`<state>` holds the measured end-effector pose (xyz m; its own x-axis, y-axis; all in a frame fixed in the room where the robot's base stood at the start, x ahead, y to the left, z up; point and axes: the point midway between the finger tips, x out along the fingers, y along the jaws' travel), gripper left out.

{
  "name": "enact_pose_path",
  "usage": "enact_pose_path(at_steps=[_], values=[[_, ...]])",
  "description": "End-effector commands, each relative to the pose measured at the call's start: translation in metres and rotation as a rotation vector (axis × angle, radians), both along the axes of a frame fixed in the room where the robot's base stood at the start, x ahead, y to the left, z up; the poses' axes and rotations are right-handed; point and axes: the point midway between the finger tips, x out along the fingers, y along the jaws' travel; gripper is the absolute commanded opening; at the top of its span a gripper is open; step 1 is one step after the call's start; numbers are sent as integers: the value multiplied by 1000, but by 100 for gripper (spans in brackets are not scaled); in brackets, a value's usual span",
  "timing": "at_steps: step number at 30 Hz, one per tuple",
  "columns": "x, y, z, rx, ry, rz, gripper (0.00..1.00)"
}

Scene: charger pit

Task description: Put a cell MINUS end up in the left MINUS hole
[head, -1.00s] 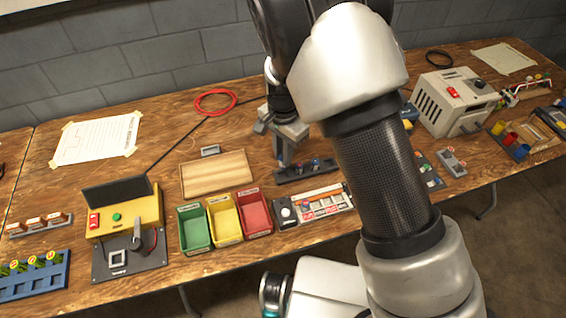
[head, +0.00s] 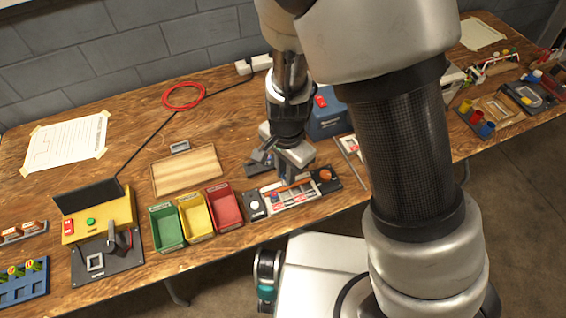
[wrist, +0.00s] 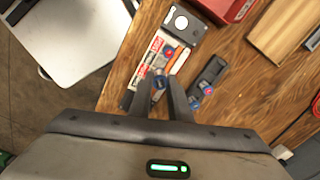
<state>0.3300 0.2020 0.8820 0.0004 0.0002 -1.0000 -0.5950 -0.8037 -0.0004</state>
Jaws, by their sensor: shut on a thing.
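My gripper (wrist: 160,84) is shut on a cell (wrist: 159,82), whose round blue-marked end shows between the fingers in the wrist view. In the head view my gripper (head: 288,181) is over the charger (head: 300,197), a flat unit with red and white labels. The charger also shows beyond the fingers in the wrist view (wrist: 151,58). I cannot tell which hole the cell is over, or whether it touches the charger. A dark rack (wrist: 211,72) with cells with red and blue ends (wrist: 207,89) lies beside the charger.
Green (head: 167,230), yellow (head: 196,216) and red (head: 224,205) bins stand left of the charger. A wooden board (head: 186,170) lies behind them. A blue box (head: 326,122) stands behind my gripper. The table's front edge is close to the charger.

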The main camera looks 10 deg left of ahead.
Motion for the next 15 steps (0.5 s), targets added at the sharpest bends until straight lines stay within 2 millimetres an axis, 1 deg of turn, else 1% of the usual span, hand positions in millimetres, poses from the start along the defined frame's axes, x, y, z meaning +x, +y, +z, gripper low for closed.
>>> enact_pose_path(at_steps=[15], values=[[1, 0, -31, 0, 0, 0, 0]])
